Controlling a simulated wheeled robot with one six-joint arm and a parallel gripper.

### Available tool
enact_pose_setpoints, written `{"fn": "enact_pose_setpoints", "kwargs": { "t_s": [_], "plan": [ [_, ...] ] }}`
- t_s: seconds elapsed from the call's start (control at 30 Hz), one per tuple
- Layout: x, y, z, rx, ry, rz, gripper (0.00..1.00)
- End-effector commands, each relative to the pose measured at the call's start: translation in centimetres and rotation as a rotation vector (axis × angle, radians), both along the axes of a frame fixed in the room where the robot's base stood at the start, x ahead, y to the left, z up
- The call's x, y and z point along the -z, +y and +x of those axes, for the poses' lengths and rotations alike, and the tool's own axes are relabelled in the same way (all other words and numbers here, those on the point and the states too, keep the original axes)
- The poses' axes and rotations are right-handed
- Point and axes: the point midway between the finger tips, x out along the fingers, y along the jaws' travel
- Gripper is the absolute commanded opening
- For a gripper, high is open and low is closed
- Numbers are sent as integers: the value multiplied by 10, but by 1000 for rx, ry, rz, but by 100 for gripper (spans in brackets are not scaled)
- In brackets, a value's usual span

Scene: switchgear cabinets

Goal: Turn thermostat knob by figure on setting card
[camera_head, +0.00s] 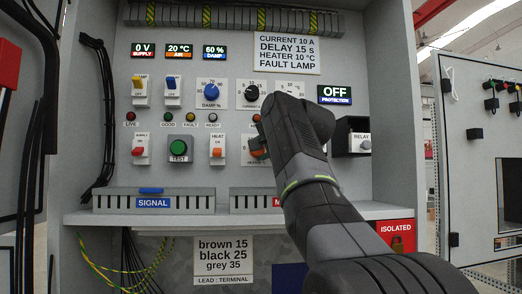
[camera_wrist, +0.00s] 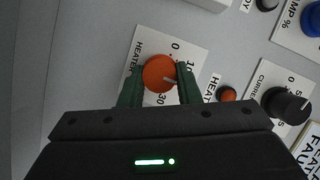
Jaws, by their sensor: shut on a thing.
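The setting card (camera_head: 287,53) at the top of the panel reads "CURRENT 10 A, DELAY 15 S, HEATER 10 °C, FAULT LAMP". The orange heater knob (camera_wrist: 157,73) sits on a white plate marked HEATER, with 0, 10 and 30 legible in the wrist view.
A black current knob (camera_wrist: 287,104) and an orange lamp (camera_wrist: 227,94) are close by in the wrist view. The head view shows the heat switch (camera_head: 217,151), green TEST button (camera_head: 178,147) and blue damp knob (camera_head: 211,92). A shelf (camera_head: 240,214) juts out below. The air display (camera_head: 179,51) reads 20 °C.

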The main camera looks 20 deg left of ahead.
Motion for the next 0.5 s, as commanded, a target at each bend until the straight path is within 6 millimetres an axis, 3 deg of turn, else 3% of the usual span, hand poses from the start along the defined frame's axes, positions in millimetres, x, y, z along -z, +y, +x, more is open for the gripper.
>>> {"fn": "enact_pose_setpoints", "kwargs": {
  "t_s": [0.5],
  "plan": [
    [0, 3, 0, -2, -212, -354, 7]
  ]
}}
